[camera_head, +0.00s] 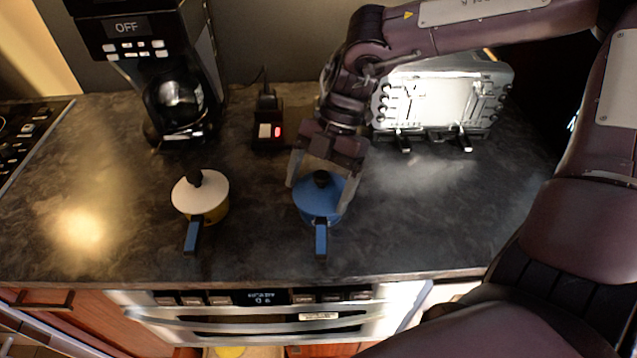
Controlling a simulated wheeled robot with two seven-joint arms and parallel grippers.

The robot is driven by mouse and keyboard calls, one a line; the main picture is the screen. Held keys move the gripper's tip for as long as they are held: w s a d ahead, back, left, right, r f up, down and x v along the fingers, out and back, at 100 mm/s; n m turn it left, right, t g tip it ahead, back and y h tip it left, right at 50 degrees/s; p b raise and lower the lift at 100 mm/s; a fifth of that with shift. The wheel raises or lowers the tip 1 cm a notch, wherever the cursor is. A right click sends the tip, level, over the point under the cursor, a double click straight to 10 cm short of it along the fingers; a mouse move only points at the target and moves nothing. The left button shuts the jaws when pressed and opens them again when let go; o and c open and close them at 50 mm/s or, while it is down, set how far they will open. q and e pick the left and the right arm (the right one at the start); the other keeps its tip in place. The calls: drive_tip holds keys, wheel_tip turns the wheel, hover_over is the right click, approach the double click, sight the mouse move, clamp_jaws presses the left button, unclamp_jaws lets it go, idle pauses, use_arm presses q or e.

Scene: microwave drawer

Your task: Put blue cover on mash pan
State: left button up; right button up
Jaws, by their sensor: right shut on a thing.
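A blue cover (309,188) with a black knob sits at the top of a small pan with a blue handle (321,238), right of the counter's middle. The cover appears to rest on the pan; its exact seating and the pan's contents are hidden. My right gripper (321,184) comes down from behind, its fingers on either side of the cover, shut on it. A yellow pan (214,214) with a white cover (211,190), black knob and blue handle stands to the left. I cannot tell which is the mash pan. My left gripper is out of view.
A coffee maker (180,95) marked OFF stands at back left, and a small black device (268,130) with a red light beside it. An oven (265,318) is below the counter edge. Counter between the pans is clear.

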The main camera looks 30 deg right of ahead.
idle(0.3)
drive_tip(key=o, duration=0.7)
drive_tip(key=shift+o, duration=0.2)
drive_tip(key=shift+r+p, duration=2.2)
drive_tip(key=shift+r, duration=1.3)
